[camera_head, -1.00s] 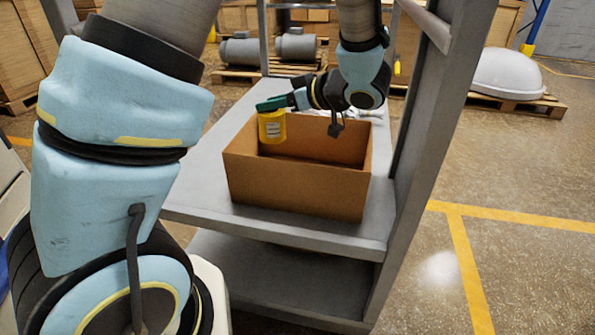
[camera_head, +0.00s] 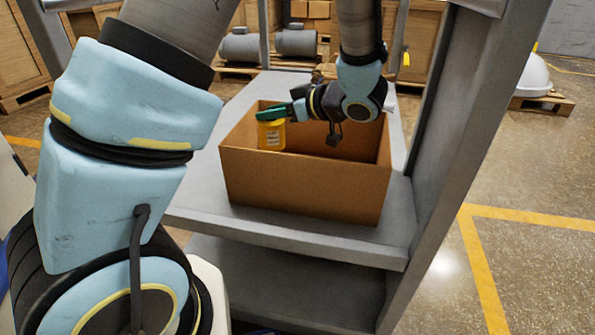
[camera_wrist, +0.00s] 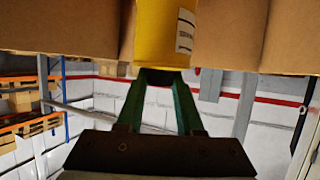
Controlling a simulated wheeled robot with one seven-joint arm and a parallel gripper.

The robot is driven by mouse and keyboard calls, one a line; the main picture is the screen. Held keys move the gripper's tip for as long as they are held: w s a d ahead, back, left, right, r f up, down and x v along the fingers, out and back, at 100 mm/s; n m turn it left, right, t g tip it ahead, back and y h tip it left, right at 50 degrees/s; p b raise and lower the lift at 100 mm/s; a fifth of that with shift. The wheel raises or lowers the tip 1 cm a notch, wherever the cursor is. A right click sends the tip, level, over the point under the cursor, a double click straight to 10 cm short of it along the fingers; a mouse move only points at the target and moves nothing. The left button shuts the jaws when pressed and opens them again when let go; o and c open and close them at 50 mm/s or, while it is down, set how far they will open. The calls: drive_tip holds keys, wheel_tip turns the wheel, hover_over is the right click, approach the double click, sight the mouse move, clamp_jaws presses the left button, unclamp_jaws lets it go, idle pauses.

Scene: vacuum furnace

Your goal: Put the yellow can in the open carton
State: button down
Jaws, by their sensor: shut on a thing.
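The yellow can (camera_head: 271,136) has a pale label and hangs upright in my gripper (camera_head: 273,112), whose green fingers are shut on it near its top. The can is inside the outline of the open carton (camera_head: 300,188), near its left back corner, with its lower part below the rim line. Whether it touches the carton floor cannot be told. The wrist view shows the yellow can (camera_wrist: 163,35) between the green fingertips (camera_wrist: 165,75), with brown carton walls (camera_wrist: 60,28) on both sides. The carton stands upright on a grey shelf.
The grey shelf (camera_head: 205,195) bears the carton, with a lower shelf (camera_head: 270,285) beneath. A grey upright post (camera_head: 450,150) stands close to the right of the carton. Wooden crates and grey motors (camera_head: 240,47) are behind. Floor at the right is clear.

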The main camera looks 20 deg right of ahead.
sight(283, 145)
wheel_tip(283, 145, down, 9)
drive_tip(key=shift+r+b, duration=0.1)
drive_tip(key=shift+b, duration=0.4)
drive_tip(key=c, duration=0.5)
unclamp_jaws()
drive_tip(key=shift+f, duration=0.2)
drive_tip(key=shift+c, duration=0.2)
drive_tip(key=shift+r, duration=0.1)
drive_tip(key=shift+s+d+r, duration=0.15)
drive_tip(key=v, duration=0.7)
